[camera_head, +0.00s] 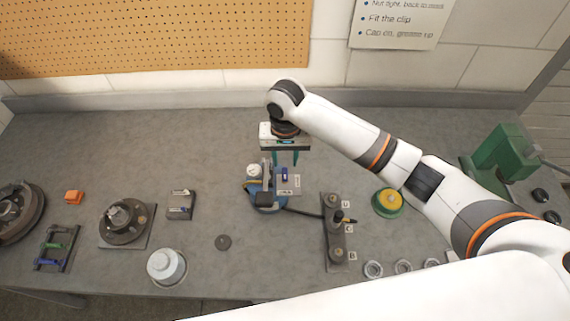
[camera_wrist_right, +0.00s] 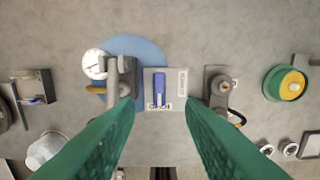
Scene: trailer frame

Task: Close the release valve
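A blue-based device with a white round gauge (camera_head: 254,170) stands mid-bench. On its right is a light plate (camera_head: 293,187) carrying a small blue lever (camera_head: 284,174), which looks like the release valve. In the right wrist view the blue lever (camera_wrist_right: 160,88) stands upright in the picture on the pale plate (camera_wrist_right: 174,77), with small lettering I cannot read surely. My right gripper (camera_head: 285,162) is above and behind the device, pointing down. Its two green fingers are apart and empty; in the wrist view they lie either side of the lever. My left gripper is out of view.
A grey bracket with posts (camera_head: 337,240) stands right of the device, a cable running to it. A green-and-yellow round part (camera_head: 388,203) is further right. A hub on a plate (camera_head: 124,222) and a white canister (camera_head: 166,266) are left. Bare bench lies behind the device.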

